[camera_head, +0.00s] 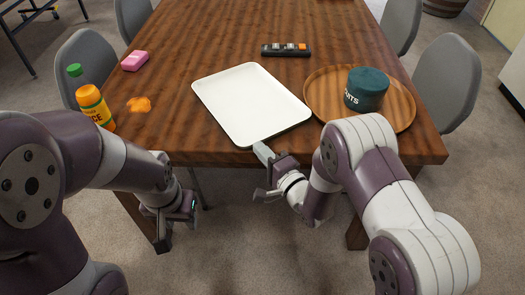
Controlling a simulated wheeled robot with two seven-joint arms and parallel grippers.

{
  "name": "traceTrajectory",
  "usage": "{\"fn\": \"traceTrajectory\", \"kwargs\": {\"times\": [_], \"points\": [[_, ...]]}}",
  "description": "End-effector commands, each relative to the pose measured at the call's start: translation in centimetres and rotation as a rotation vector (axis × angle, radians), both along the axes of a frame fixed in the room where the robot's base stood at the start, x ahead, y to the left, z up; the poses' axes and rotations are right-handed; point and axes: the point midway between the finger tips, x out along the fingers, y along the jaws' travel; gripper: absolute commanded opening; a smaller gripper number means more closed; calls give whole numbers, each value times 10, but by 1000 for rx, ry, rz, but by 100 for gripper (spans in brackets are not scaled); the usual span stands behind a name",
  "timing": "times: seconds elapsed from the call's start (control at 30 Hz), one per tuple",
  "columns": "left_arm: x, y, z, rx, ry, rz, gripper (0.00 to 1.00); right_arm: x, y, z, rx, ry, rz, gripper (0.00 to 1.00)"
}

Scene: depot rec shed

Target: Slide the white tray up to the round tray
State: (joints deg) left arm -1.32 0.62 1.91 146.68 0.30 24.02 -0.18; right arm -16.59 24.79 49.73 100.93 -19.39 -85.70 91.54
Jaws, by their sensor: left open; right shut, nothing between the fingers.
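The white tray (250,103) is a flat, empty rectangle with rounded corners, lying askew on the wooden table. Its near edge is close to the table's front edge. My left gripper (178,225) is open and empty, low in front of the table.
A juice bottle (94,106) with a green cap stands at the table's left edge.

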Motion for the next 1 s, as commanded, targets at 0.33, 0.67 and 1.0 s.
{"fn": "traceTrajectory", "kwargs": {"times": [0.33, 0.67, 1.0], "points": [[0, 0, -3, 0, 0, 0, 43, 4, 26, -1, 0, -3, 6, 0], [0, 0, -8, 0, 0, 0, 43, 10, 67, 0, 0, 0, 1, 0], [0, 0, -8, 0, 0, 0, 43, 11, 66, 0, -1, -1, 0, 0]]}}
